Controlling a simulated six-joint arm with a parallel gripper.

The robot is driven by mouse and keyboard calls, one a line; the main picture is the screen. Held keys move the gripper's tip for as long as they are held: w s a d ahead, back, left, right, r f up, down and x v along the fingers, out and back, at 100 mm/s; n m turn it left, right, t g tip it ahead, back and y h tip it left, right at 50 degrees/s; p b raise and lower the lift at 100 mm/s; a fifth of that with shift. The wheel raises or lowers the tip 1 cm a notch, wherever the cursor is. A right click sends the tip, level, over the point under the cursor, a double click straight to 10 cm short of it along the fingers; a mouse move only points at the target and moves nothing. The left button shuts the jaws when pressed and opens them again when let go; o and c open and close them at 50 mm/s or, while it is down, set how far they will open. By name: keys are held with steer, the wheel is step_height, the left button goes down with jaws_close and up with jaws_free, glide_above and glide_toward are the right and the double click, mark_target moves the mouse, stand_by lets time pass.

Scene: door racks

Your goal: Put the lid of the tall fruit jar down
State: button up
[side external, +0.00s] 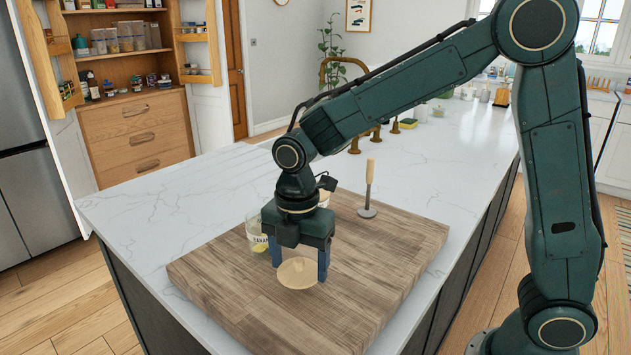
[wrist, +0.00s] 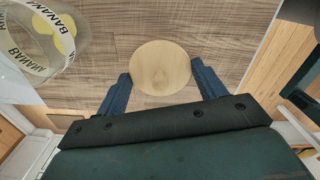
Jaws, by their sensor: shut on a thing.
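A round pale wooden lid (side external: 297,273) is between the blue fingers of my gripper (side external: 298,265), low over the wooden board. It also shows in the wrist view (wrist: 160,67), with a finger at each side. My gripper (wrist: 160,84) is shut on the lid. Whether the lid touches the board cannot be told. A clear glass jar with a banana label (side external: 257,237) stands just left of my gripper, open at the top, with yellow fruit inside. In the wrist view the jar (wrist: 45,40) is at the upper left, apart from the fingers.
The wooden cutting board (side external: 350,290) lies on a white marble island (side external: 135,215). A tool with a wooden handle and grey flat base (side external: 368,190) stands at the back of the board. Another pale container (side external: 324,198) shows partly behind my gripper. The board's front and right are clear.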

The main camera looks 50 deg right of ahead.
mark_target(300, 270)
steer(key=shift+f, duration=1.65)
steer(key=shift+f, duration=0.15)
steer(key=o, duration=0.9)
steer(key=shift+o, duration=0.2)
step_height(300, 270, up, 12)
steer(key=shift+r, duration=0.15)
